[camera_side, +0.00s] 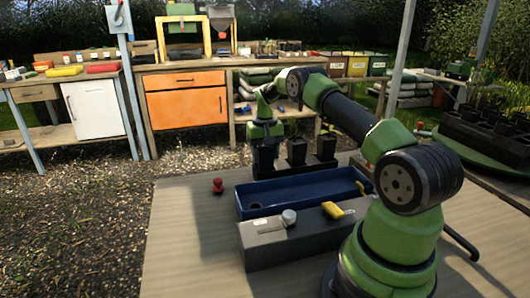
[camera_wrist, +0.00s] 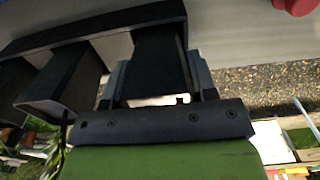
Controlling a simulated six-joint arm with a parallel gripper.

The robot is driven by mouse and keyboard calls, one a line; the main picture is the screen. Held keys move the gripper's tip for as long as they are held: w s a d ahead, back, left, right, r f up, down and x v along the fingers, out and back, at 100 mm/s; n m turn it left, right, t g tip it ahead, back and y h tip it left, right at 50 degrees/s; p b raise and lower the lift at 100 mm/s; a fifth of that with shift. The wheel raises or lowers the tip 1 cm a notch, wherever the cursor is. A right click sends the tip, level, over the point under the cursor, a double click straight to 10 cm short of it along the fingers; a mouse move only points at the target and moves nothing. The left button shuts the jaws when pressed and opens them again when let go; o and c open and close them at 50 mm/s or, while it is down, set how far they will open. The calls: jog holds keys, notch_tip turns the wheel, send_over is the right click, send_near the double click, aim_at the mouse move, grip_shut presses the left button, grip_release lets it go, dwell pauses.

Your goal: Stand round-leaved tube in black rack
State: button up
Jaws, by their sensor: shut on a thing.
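My gripper (camera_wrist: 160,88) is shut on a dark square tube (camera_wrist: 156,62), with one finger on each side of it. In the side view my gripper (camera_side: 264,143) points down at the left end of the black rack (camera_side: 312,170). The held tube stands about in line with two other dark tubes, the middle one (camera_side: 296,151) and the right one (camera_side: 326,146). In the wrist view its far end meets the rack's dark strip (camera_wrist: 90,28); I cannot tell whether it is fully seated. No leaves show on the held tube, so its plant is hidden.
A blue tray (camera_side: 285,206) lies in front of the rack. A grey box (camera_side: 275,251) with a white knob (camera_side: 289,217) and a yellow piece (camera_side: 333,210) stands before it. A red knob (camera_side: 218,185) stands left of the tray. The table's left front is clear.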

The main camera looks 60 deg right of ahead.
jog(key=shift+f, duration=0.25)
dwell(0.5)
jog(key=o, duration=1.1)
notch_tip(320, 180, up, 10)
jog(key=shift+f, duration=0.1)
jog(key=s+a+r+n+t, duration=0.1)
jog(key=s+a+r+t, duration=0.1)
jog(key=a+r, duration=0.65)
jog(key=s+a+r+n+t, duration=0.1)
jog(key=s+a+r+n, duration=0.1)
jog(key=a+r, duration=0.65)
jog(key=s+a+t, duration=0.1)
jog(key=s+a, duration=0.3)
jog(key=s, duration=0.1)
jog(key=s+a+f+n+t+y, duration=0.1)
jog(key=s+a, duration=0.3)
jog(key=s, duration=0.2)
jog(key=s+a+f+n+t+y, duration=0.1)
jog(key=s+a+t, duration=0.1)
jog(key=s+a, duration=0.2)
jog(key=shift+s+a+f, duration=0.1)
jog(key=shift+s+a, duration=0.05)
jog(key=shift+s, duration=0.4)
jog(key=shift+s+a+f, duration=0.1)
jog(key=shift+s+a, duration=0.05)
jog(key=shift+s, duration=0.35)
